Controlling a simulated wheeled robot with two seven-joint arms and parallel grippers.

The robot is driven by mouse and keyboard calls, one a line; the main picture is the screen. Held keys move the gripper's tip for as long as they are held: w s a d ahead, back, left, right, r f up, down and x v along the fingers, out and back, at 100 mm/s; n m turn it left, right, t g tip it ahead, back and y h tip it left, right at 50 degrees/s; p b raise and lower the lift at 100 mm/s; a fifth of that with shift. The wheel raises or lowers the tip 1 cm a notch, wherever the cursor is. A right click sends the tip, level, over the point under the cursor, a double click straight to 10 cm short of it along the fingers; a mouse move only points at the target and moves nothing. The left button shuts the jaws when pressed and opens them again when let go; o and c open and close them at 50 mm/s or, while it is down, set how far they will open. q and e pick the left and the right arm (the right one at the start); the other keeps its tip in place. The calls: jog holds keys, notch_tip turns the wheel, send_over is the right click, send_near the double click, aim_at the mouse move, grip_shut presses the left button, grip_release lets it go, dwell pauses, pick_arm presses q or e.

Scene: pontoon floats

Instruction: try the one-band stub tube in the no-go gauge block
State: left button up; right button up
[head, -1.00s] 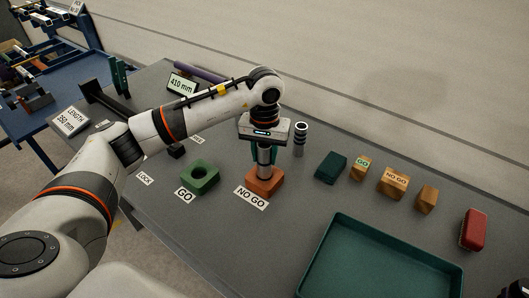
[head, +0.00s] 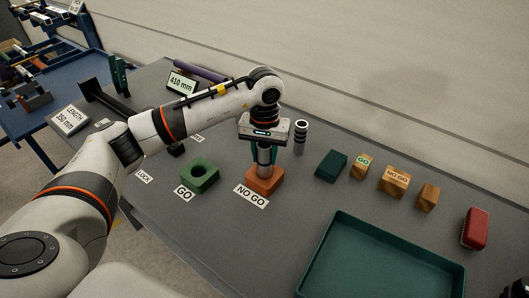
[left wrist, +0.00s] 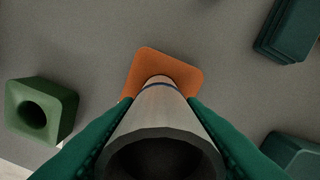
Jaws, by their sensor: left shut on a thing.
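My left gripper (head: 264,154) is shut on a grey metal stub tube (head: 265,157), held upright over the orange no-go gauge block (head: 268,181) behind the NO GO label (head: 251,196). In the left wrist view the tube (left wrist: 160,115) lies between the green fingers, with one dark band visible near its far end. That end overlaps the orange block (left wrist: 185,69). The block's hole is hidden, so I cannot tell whether the tube is in it or resting on top.
The green GO block (head: 200,176) stands left of the no-go block. A banded tube (head: 300,134) stands upright close behind on the right. A dark green block (head: 331,166), wooden blocks (head: 393,181), a red brush-like block (head: 475,229) and an empty green tray (head: 334,246) are to the right.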

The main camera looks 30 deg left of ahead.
pick_arm(q)
jog(key=shift+r, duration=0.1)
dwell(0.4)
jog(key=shift+r, duration=0.5)
jog(key=shift+f, duration=0.1)
dwell(0.3)
jog(key=shift+f, duration=0.1)
jog(key=shift+b, duration=0.3)
jog(key=shift+b, duration=0.5)
dwell(0.9)
jog(key=shift+f+b, duration=0.45)
jog(key=shift+b, duration=0.05)
dwell(0.5)
jog(key=shift+r, duration=0.2)
dwell(0.7)
